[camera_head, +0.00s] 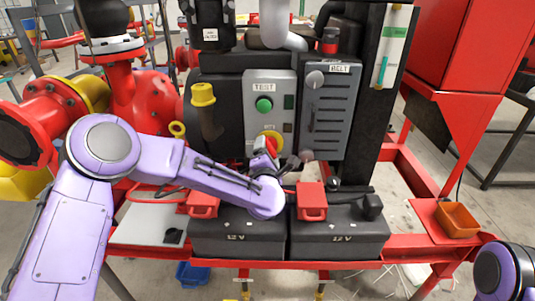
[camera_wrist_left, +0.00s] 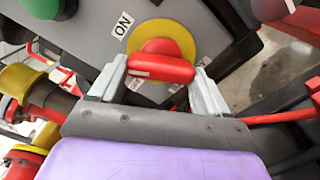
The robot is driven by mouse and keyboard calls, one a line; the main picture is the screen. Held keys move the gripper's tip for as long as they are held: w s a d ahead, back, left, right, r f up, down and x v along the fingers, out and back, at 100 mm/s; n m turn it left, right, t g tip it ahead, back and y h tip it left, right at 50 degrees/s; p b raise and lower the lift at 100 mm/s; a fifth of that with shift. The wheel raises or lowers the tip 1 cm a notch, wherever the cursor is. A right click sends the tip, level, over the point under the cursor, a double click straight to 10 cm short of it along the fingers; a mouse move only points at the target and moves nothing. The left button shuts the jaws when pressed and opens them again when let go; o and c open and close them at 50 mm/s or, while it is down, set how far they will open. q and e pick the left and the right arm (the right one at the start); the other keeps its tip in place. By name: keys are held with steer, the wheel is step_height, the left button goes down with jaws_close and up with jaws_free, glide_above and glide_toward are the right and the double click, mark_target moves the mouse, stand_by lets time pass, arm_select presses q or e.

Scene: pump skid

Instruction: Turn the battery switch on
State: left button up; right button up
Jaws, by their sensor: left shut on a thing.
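The battery switch is a red handle (camera_wrist_left: 162,66) on a round yellow plate (camera_wrist_left: 178,32), set on a grey panel (camera_wrist_left: 90,15). An "ON" label (camera_wrist_left: 123,24) stands to the left of the plate in the left wrist view. My left gripper (camera_wrist_left: 160,72) has a finger at each end of the red handle and is shut on it. In the head view the left gripper (camera_head: 266,150) is at the lower part of the grey control panel (camera_head: 284,88), partly covering the switch (camera_head: 271,142). My right gripper is out of view.
A green button (camera_head: 264,105) sits above the switch under a "TEST" label. A "BELT" cover (camera_head: 331,110) stands to the right. Two black 12 V batteries (camera_head: 238,245) with red terminal covers (camera_head: 311,201) lie below. A yellow-capped pipe (camera_head: 203,95) is left of the panel.

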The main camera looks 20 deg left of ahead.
arm_select(q)
steer(key=m, duration=0.2)
steer(key=m+p, duration=0.1)
steer(key=m, duration=0.2)
steer(key=shift+w+r+m, duration=0.1)
steer(key=shift+r+m, duration=0.2)
steer(key=shift+r, duration=0.1)
stand_by(0.4)
steer(key=o, duration=1)
steer(key=b+v, duration=0.2)
steer(key=v, duration=0.8)
steer(key=shift+s+f, duration=0.1)
steer(key=shift+s, duration=0.15)
